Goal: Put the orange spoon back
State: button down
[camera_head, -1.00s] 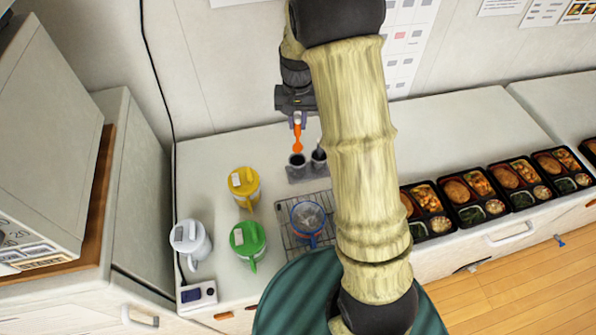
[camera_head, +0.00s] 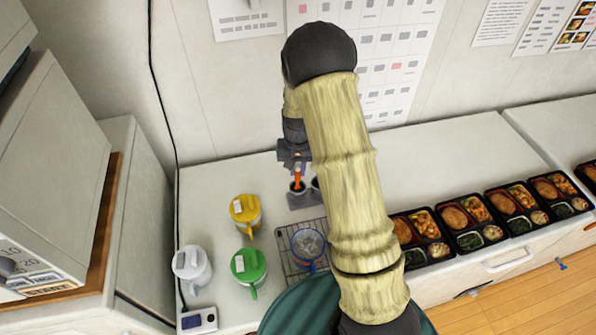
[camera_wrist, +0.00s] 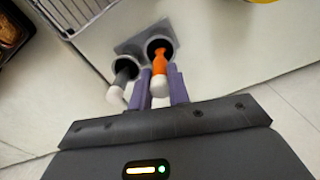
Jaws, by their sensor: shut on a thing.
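The orange spoon (camera_head: 298,183) is upright below my gripper (camera_head: 297,170). My gripper is shut on its pale upper end, between the purple fingers (camera_wrist: 158,90) in the wrist view. The spoon's orange lower part (camera_wrist: 160,60) reaches into the opening of one cup of the grey two-cup holder (camera_head: 301,203). The holder (camera_wrist: 129,48) shows both cups in the wrist view. The other cup holds a dark utensil with a white end (camera_wrist: 115,95). The spoon's lower tip is hidden inside the cup.
A wire rack (camera_head: 290,262) with a blue-rimmed strainer or jug (camera_head: 308,244) stands in front of the holder. Yellow (camera_head: 245,209), green (camera_head: 248,266) and white (camera_head: 191,266) lidded jugs stand at left. Several bento trays (camera_head: 468,226) line the counter at right.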

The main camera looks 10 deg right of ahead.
jog(key=shift+f, duration=1.1)
jog(key=shift+f, duration=0.2)
jog(key=c, duration=1.3)
grip_release()
jog(key=shift+r, duration=0.1)
notch_tip(320, 180, up, 12)
jog(key=shift+r+b, duration=0.1)
jog(key=shift+b, duration=1.15)
